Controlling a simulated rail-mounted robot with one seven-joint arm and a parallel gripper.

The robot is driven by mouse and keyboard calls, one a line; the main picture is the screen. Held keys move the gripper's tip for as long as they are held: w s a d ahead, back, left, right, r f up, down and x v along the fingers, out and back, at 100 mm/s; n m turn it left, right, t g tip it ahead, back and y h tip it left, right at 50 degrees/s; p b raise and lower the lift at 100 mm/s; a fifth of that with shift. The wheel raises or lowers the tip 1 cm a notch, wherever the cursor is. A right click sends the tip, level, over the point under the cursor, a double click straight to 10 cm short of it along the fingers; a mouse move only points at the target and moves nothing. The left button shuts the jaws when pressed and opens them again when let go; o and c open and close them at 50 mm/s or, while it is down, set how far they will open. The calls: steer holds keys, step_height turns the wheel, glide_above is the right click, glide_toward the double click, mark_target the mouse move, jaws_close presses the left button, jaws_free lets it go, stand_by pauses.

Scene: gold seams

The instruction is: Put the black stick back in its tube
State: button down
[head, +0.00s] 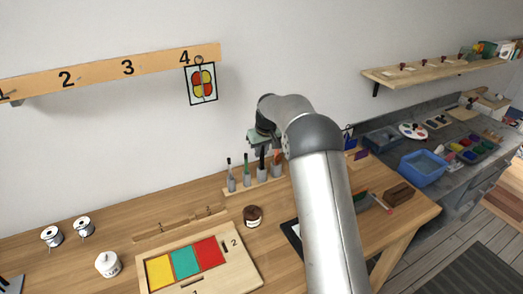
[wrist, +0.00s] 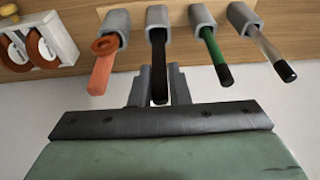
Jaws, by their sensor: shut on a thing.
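The black stick (wrist: 159,68) stands with its lower end at the mouth of a grey tube (wrist: 157,16), lined up with it; how deep it sits I cannot tell. My gripper (wrist: 159,84) is shut on the stick's upper part, with a finger on each side. In the head view my gripper (head: 262,141) is above the tube rack, partly hidden by my arm, and the black stick (head: 262,159) shows below it.
The wooden rack (head: 256,188) also holds an orange stick (wrist: 103,67), a green stick (wrist: 214,55) and a clear, dark-tipped stick (wrist: 271,54) in neighbouring tubes close by. A brown jar (head: 253,216) stands in front. A coloured panel (head: 187,262) lies at the front left.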

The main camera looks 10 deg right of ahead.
steer(key=shift+f+b, duration=0.4)
steer(key=shift+f, duration=0.4)
steer(key=c, duration=0.8)
jaws_free()
steer(key=shift+r, duration=0.1)
steer(key=shift+r+p, duration=2.25)
steer(key=shift+r, duration=1.2)
